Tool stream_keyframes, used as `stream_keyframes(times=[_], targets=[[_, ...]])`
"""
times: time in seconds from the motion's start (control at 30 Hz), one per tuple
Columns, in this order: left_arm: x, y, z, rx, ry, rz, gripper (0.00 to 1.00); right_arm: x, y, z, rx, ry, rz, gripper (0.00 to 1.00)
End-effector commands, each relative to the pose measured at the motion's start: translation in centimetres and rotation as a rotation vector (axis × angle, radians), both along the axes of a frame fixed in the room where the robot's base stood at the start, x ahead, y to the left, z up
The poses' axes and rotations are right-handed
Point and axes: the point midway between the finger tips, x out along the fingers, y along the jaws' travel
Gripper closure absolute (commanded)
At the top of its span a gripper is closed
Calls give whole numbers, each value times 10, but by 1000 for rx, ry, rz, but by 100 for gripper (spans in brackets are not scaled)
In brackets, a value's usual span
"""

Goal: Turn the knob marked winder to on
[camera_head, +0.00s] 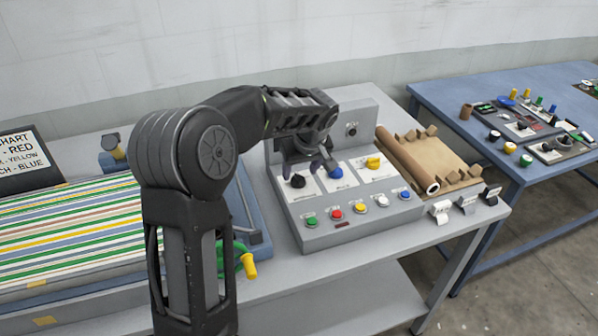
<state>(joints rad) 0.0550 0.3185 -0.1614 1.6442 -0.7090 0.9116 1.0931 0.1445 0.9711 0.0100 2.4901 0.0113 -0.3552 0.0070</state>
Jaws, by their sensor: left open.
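A grey control panel (352,232) stands on the grey table. On its upper face are a black knob (298,181), a blue knob (337,173) and a yellow knob (374,162), each on a white plate. The lettering is too small to read, so I cannot tell which knob is marked winder. My left gripper (309,164) is open and points down over the panel, just above the black and blue knobs. I cannot tell whether a finger touches either knob. My arm hides part of the panel's back. My right gripper is out of view.
Several coloured buttons (336,214) line the panel's front. To the right are a brown roll (408,163) and small labelled blocks (466,203). A striped sheet (70,230) lies at left beside a yellow-ended handle (249,265). A blue table (455,105) stands at right.

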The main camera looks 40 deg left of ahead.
Motion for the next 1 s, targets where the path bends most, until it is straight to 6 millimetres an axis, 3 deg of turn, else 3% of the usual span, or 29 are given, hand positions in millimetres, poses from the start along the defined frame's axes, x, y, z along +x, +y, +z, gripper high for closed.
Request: stream_keyframes(times=[0.23, 0.53, 1.0], targets=[[6, 9, -24, 0, 0, 1, 43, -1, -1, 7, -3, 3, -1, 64], [6, 9, -27, 0, 0, 1, 44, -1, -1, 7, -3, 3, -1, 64], [6, 9, -26, 0, 0, 1, 82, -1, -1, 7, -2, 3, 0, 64]])
